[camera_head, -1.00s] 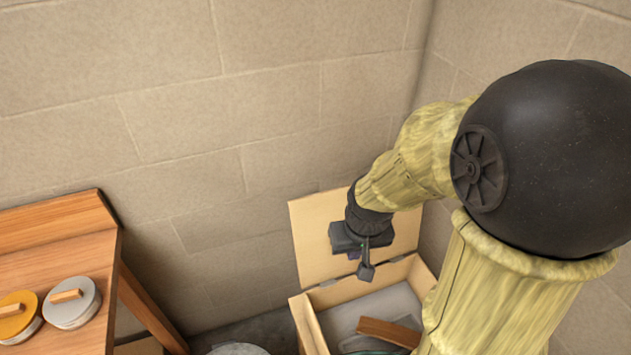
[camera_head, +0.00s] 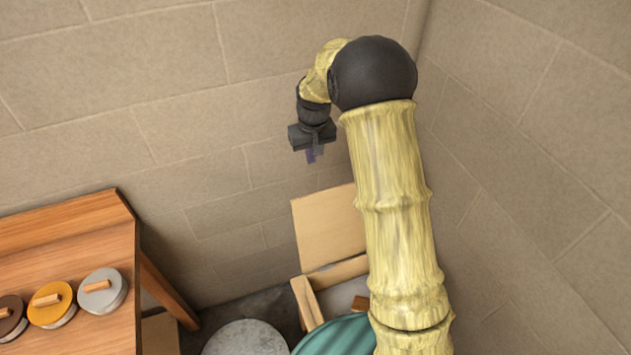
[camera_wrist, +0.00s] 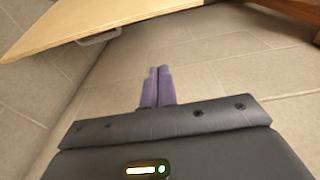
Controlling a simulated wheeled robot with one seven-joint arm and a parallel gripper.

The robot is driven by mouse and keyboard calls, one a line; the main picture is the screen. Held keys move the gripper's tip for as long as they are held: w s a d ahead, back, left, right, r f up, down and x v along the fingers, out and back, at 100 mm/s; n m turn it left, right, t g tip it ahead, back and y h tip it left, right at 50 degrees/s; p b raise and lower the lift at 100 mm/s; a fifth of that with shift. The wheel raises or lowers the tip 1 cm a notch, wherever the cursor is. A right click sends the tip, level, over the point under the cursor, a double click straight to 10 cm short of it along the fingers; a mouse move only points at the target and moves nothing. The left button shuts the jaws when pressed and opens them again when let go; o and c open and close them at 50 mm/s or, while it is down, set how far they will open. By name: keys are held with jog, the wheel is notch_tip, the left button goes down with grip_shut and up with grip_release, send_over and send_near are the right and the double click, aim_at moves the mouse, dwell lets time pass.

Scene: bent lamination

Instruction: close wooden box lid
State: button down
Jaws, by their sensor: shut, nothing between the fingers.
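The wooden box (camera_head: 310,303) stands on the floor by the wall, partly hidden behind my arm. Its pale wooden lid (camera_head: 325,228) stands raised at the back, close to upright. In the wrist view the lid (camera_wrist: 95,22) shows at the upper left, with a light handle (camera_wrist: 100,38) on its face. My gripper (camera_head: 311,156) is above the lid's upper edge in the head view, near the wall and apart from the lid. In the wrist view its two purple fingers (camera_wrist: 157,87) are shut together with nothing between them.
A wooden table (camera_head: 75,245) on the left bears several round lidded containers, one grey (camera_head: 101,291) and one orange (camera_head: 51,304). A round grey top (camera_head: 243,340) and a teal striped object (camera_head: 338,338) are in front of the box. Stone walls close off the back and right.

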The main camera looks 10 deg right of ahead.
jog(key=shift+s+f, duration=0.1)
notch_tip(320, 180, down, 9)
jog(key=s+p, duration=0.2)
jog(key=p, duration=0.4)
jog(key=shift+s+d+p, duration=0.2)
jog(key=shift+d+p, duration=0.15)
jog(key=shift+p, duration=0.05)
dwell(0.3)
